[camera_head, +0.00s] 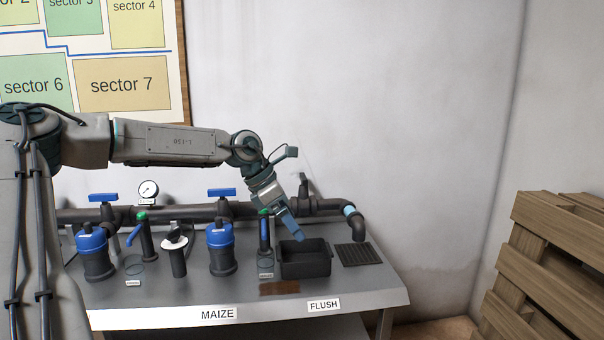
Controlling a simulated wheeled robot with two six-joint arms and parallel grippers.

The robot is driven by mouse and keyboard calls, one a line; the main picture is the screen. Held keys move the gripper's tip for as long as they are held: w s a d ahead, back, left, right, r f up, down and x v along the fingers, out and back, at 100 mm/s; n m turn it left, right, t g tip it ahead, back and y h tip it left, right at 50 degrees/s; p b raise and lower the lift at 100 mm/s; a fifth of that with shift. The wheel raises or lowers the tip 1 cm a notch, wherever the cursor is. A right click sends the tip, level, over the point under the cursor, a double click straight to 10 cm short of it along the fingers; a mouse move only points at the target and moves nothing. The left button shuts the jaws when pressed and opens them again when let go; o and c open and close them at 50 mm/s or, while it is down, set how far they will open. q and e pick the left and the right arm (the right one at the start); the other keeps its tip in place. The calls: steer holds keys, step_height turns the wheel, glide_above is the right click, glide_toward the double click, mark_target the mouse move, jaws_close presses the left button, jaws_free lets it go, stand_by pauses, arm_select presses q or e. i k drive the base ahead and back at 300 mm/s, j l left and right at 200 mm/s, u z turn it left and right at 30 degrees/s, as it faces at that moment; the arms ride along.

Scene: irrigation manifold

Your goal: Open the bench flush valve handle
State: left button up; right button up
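My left gripper (297,236) reaches in from the left and points down and to the right, over the back of the black tray on the bench. Its blue fingers look close together, but the gap between them cannot be made out. Behind it, on the right part of the dark pipe, is a dark valve fitting with an upright part (304,188); it seems to be the flush valve. The gripper appears in front of this fitting and partly covers the pipe beside it. Contact cannot be told. The FLUSH label (323,304) is on the bench's front edge. My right gripper is out of view.
The bench (180,291) holds blue-capped canisters (220,254), a green-topped part (145,238), a black tray (318,269) and a drain grate (358,254). Blue handles (222,192) and a gauge (148,191) line the pipe. Wooden pallets (550,240) stand at right.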

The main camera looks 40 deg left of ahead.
mark_target(302, 176)
steer(key=i+j, duration=0.35)
steer(key=j, duration=0.15)
steer(key=i+j, duration=0.3)
steer(key=j, duration=0.15)
steer(key=i+j, duration=0.35)
steer(key=j, duration=0.15)
steer(key=i+j, duration=0.35)
steer(key=j, duration=0.15)
